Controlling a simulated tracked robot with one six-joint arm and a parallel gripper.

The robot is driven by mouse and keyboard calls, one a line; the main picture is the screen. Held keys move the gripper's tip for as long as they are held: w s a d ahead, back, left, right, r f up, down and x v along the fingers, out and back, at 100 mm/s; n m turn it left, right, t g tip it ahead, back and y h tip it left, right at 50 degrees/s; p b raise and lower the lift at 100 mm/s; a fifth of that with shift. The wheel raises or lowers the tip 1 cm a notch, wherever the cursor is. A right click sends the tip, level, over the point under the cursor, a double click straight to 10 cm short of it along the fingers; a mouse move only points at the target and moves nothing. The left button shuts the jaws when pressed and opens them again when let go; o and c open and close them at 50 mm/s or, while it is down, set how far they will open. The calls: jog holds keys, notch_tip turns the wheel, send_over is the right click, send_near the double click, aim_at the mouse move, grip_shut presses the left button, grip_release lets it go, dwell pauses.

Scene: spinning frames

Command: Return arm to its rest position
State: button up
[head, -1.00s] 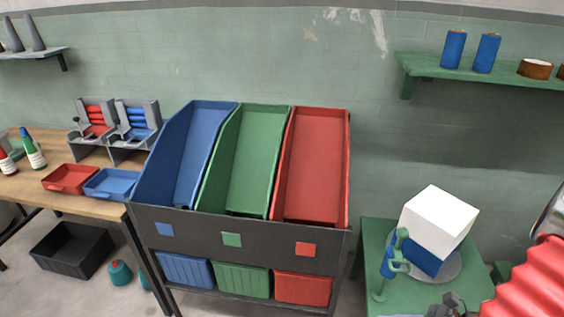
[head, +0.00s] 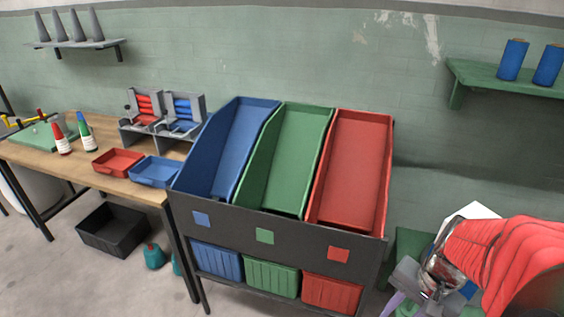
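My arm, in a ribbed red sleeve (head: 500,255), reaches in from the right edge of the head view. My gripper (head: 420,302) is at its end, low at the bottom right, to the right of the sorting rack. Its grey and purplish parts are small and partly cut off by the bottom edge, so I cannot tell whether it is open or shut. I see nothing clearly held. The arm hides most of a white block (head: 474,211) and the green stand (head: 412,241) behind it.
A dark rack holds blue (head: 228,150), green (head: 287,158) and red (head: 352,170) sloped chutes, with matching bins below. A wooden bench (head: 100,135) with red and blue trays stands left.

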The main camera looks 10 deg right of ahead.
jog(key=w+a+r+n+t+h, duration=0.1)
jog(key=w+a+r+n+t, duration=0.1)
jog(key=a+r+n, duration=0.3)
jog(key=w+a+r+n+t+h, duration=0.1)
jog(key=w+a+r+n+t, duration=0.1)
jog(key=a+r+n, duration=0.4)
jog(key=a+r, duration=0.3)
jog(key=a, duration=0.2)
jog(key=shift+w+r+t, duration=0.25)
jog(key=shift+r+t, duration=0.05)
jog(key=shift+t, duration=0.1)
jog(key=shift+d, duration=0.1)
